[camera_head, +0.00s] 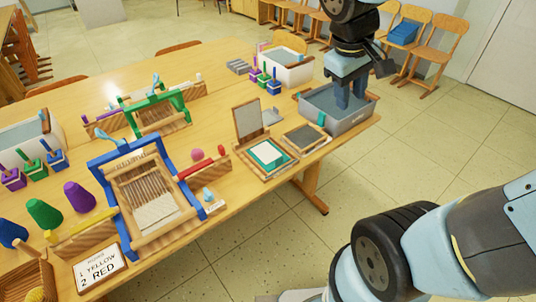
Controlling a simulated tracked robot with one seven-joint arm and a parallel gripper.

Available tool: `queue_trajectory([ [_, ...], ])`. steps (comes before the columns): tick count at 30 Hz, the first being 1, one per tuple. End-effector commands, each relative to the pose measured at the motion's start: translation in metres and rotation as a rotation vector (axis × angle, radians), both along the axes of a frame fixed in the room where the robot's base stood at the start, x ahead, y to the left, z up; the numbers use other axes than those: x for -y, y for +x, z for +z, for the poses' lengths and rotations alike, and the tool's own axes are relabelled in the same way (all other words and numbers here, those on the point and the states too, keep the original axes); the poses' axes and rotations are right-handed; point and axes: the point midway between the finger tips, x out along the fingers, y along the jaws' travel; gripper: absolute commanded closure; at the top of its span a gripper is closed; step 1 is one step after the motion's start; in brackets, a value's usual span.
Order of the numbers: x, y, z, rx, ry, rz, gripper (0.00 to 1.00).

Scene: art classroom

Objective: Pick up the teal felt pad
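My gripper (350,98) points down at the grey bin (346,126) on the table's right end. A small teal piece (321,119) shows at the bin's left rim. Whether it is felt is unclear.
A wooden frame (304,138) with a dark panel lies between tray and bin. An upright grey panel (247,119) stands behind the tray. A blue loom (128,147), green loom (151,109) and white bin (287,71) occupy the table.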

Motion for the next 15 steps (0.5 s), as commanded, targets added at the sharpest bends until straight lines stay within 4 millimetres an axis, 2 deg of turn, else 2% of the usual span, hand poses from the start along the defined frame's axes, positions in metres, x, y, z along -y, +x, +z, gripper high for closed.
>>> queue_trajectory([
  [15,-0.067,0.05,-0.083,-0.32,-0.428,0.499,0.62],
])
